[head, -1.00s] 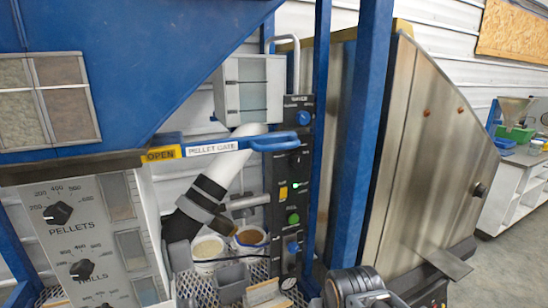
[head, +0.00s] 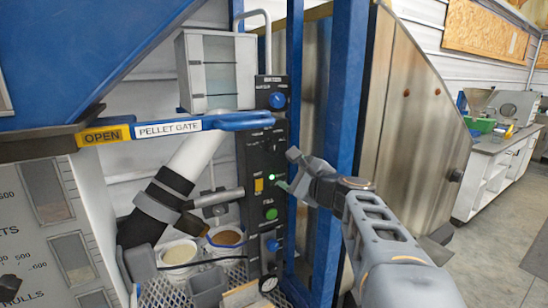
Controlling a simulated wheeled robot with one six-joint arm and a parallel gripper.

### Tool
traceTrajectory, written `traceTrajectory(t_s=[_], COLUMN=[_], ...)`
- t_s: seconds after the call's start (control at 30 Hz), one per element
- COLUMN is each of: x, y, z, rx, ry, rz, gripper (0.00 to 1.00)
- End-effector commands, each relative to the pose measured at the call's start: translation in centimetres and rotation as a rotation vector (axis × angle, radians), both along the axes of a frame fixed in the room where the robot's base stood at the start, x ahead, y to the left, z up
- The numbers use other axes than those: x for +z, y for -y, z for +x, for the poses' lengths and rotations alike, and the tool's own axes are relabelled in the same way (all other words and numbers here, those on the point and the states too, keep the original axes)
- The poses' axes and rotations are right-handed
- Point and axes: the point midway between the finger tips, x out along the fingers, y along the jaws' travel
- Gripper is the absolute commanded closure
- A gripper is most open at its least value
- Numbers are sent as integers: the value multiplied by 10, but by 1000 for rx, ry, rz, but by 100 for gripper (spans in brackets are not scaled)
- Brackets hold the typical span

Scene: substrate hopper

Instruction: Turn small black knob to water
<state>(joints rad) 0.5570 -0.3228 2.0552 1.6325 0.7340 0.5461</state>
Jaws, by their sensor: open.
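The narrow black control panel (head: 254,222) stands upright at the middle of the head view. It carries a blue knob (head: 277,100) at the top, a yellow switch (head: 259,185), a green button (head: 271,213) and a lower blue knob (head: 272,245). I cannot clearly make out the small black knob or its setting against the dark panel. My gripper (head: 289,171) is open, with its fingers at the panel's right edge, level with the yellow switch. A small green light shows between the fingers. I cannot tell whether the fingers touch the panel.
The blue pellet gate handle (head: 238,121) crosses the panel's upper part. Blue posts (head: 346,110) stand just right of the panel, behind my arm. Floor is clear at right.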

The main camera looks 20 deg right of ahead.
Motion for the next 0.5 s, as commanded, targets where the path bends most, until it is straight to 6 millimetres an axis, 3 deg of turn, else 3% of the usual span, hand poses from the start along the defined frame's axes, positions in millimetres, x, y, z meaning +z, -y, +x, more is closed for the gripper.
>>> traceTrajectory(t_s=[0.17, 0.5], x=[14, 16], y=[21, 16], z=[8, 66], rx=[-62, -66], ry=[57, 60], rz=[108, 122], gripper=[33, 33])
